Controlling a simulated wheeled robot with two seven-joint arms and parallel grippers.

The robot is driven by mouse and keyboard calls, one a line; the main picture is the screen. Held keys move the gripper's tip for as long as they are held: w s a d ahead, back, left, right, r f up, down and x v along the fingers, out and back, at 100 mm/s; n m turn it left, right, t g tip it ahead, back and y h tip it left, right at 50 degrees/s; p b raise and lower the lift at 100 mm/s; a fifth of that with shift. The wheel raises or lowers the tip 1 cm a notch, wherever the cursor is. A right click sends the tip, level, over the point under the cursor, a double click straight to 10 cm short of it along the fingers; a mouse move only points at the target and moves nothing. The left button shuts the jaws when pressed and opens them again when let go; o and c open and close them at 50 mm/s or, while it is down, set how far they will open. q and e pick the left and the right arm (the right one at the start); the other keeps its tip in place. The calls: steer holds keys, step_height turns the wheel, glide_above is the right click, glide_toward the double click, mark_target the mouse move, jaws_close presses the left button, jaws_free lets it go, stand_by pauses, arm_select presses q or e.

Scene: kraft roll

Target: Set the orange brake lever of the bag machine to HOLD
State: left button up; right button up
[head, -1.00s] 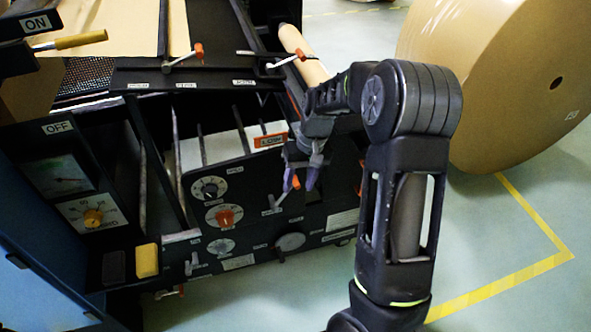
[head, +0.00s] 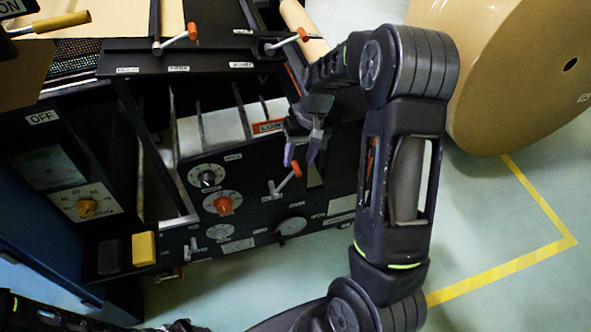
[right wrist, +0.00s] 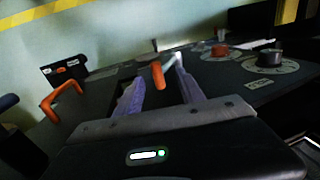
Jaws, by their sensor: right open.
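An orange-tipped lever (head: 297,169) with a metal arm sits on the dark front panel of the bag machine (head: 240,180), its tip pointing up and to the right. Its small labels are too blurred to read. My right gripper (head: 301,157) is open just above this lever, its two purple-grey fingers apart. In the right wrist view, the lever's orange grip (right wrist: 158,76) shows between the open fingers (right wrist: 158,92); I cannot tell whether they touch it. A dark part at the bottom edge of the head view may belong to my left arm; its jaws cannot be made out.
Two other orange-tipped levers (head: 192,31) (head: 302,35) stand on the machine's upper ledge. An orange knob (head: 223,205) and a black knob (head: 207,179) are left of the front lever. An orange handle (right wrist: 62,100) shows in the wrist view. A large kraft roll (head: 520,80) stands right.

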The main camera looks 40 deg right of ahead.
mark_target(297, 169)
steer(key=f, duration=0.4)
steer(key=a+f, duration=0.1)
steer(key=shift+w+f, duration=0.2)
steer(key=shift+f, duration=0.2)
steer(key=shift+c, duration=0.4)
jaws_close()
stand_by(0.6)
